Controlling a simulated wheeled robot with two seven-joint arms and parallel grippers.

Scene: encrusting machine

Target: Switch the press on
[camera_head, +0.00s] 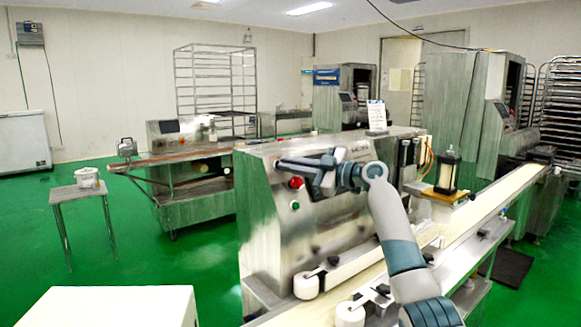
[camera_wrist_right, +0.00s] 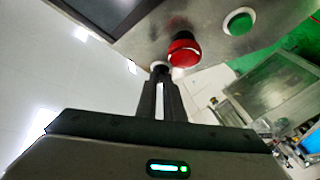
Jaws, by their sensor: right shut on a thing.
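The press is the steel machine (camera_head: 262,220) in the middle of the camera_head view. Its panel carries a red button (camera_head: 296,183) and, below it, a green button (camera_head: 295,205). The wrist view shows the red button (camera_wrist_right: 184,50) just right of the fingertips and the green button (camera_wrist_right: 239,21) farther right. My right gripper (camera_head: 281,163) is at the panel, above the red button. In the wrist view its fingers (camera_wrist_right: 160,70) are close together at a small pale-rimmed knob (camera_wrist_right: 158,66), mostly hidden by the fingertips. My left gripper is out of view.
A conveyor belt (camera_head: 510,195) runs along the press's right side. White rollers (camera_head: 306,286) stand at its near end. A white surface (camera_head: 115,308) is at the front left. A small table (camera_head: 76,192) with a white tub stands farther left. Green floor between is clear.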

